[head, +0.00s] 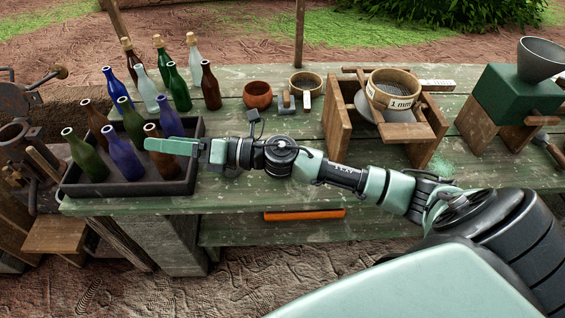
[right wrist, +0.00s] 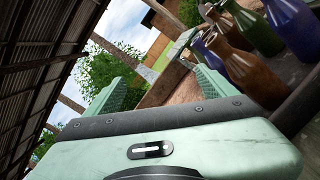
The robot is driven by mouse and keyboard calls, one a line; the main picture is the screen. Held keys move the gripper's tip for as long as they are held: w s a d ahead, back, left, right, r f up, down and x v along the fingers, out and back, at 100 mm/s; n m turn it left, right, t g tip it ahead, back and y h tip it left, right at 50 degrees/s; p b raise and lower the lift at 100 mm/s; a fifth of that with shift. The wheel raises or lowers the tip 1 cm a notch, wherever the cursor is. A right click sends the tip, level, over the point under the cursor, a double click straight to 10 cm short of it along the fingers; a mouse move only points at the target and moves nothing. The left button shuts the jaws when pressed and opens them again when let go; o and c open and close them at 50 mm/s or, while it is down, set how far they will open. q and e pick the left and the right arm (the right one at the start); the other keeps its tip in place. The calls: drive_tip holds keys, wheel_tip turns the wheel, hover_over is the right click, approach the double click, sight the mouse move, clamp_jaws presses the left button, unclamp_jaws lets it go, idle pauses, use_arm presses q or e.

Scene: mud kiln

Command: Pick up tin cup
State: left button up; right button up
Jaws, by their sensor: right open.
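I cannot make out a tin cup for certain in either view. My right gripper (head: 160,146) reaches left across the table, over the right part of the dark bottle tray (head: 135,203) and among its bottles. In the right wrist view its two fingers (right wrist: 167,85) stand apart with no object held between them. The arm and hand hide part of the tray and table. My left gripper is not in view.
Several glass bottles (head: 126,160) stand in the tray, with more (head: 180,88) behind it. A clay bowl (head: 257,95), a sieve (head: 392,90) on a wooden stand and a green box with a metal funnel (head: 543,58) occupy the green table (head: 240,200). An orange bar (head: 305,215) lies below.

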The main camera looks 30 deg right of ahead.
drive_tip(key=d+f+n+g+h, duration=0.4)
drive_tip(key=d+f+n+g, duration=0.45)
drive_tip(key=d+n, duration=0.3)
drive_tip(key=s+d+f+n+g+h, duration=0.1)
drive_tip(key=s+d+f+n+h, duration=0.15)
drive_tip(key=d, duration=0.55)
drive_tip(key=s+d+f+n+g+h, duration=0.15)
drive_tip(key=d+h, duration=0.25)
drive_tip(key=d, duration=0.4)
drive_tip(key=shift+m+y, duration=0.25)
drive_tip(key=shift+m, duration=0.2)
drive_tip(key=p+x, duration=0.1)
drive_tip(key=x, duration=0.2)
drive_tip(key=p+x, duration=0.2)
drive_tip(key=x, duration=0.1)
drive_tip(key=shift+s+a, duration=0.15)
drive_tip(key=shift+a, duration=0.3)
drive_tip(key=shift+f, duration=0.2)
drive_tip(key=c, duration=1.5)
drive_tip(key=shift+o, duration=0.2)
drive_tip(key=shift+r, duration=0.15)
